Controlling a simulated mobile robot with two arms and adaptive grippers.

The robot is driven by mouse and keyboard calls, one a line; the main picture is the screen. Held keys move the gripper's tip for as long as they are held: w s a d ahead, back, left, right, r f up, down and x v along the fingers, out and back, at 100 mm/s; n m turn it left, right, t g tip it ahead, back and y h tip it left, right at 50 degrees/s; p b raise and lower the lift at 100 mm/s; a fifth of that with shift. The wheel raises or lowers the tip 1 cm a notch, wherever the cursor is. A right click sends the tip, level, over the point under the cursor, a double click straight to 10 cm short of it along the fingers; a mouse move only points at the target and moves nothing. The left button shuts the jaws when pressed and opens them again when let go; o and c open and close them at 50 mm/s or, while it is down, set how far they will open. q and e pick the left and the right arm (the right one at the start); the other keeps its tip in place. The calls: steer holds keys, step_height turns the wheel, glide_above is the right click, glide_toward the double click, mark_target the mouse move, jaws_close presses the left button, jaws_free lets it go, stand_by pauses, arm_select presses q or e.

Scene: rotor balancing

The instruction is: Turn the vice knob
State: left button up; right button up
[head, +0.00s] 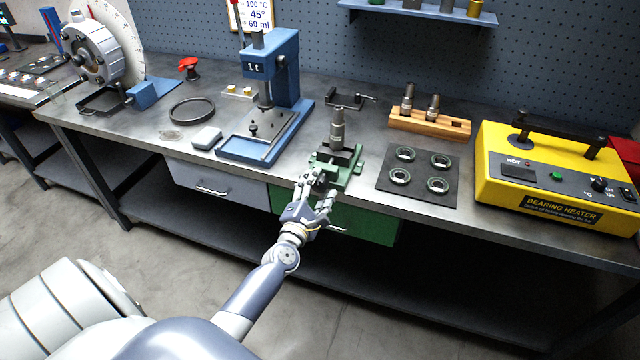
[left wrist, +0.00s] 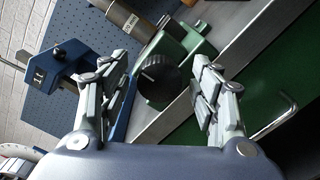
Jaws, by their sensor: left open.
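The green vice (head: 338,168) stands at the front edge of the bench with a grey metal cylinder (head: 338,128) upright in it. The black ribbed vice knob (left wrist: 158,82) shows in the left wrist view, facing the camera. In the head view the knob is hidden behind the fingers. My left gripper (head: 315,192) is in front of the vice, at the bench edge. In the left wrist view its two fingers (left wrist: 164,90) are open, one on each side of the knob, with visible gaps and nothing held. My right gripper is not in view.
A blue press (head: 285,70) stands left of the vice. A black mat with several rings (head: 418,190), a wooden block (head: 425,124) and a yellow bearing heater (head: 545,190) are to the right. Grey and green drawers (head: 380,226) sit under the bench edge.

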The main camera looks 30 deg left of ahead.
arm_select(q)
steer(key=shift+w+a, duration=0.15)
steer(key=shift+w, duration=0.45)
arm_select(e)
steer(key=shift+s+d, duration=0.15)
arm_select(q)
steer(key=c, duration=1.1)
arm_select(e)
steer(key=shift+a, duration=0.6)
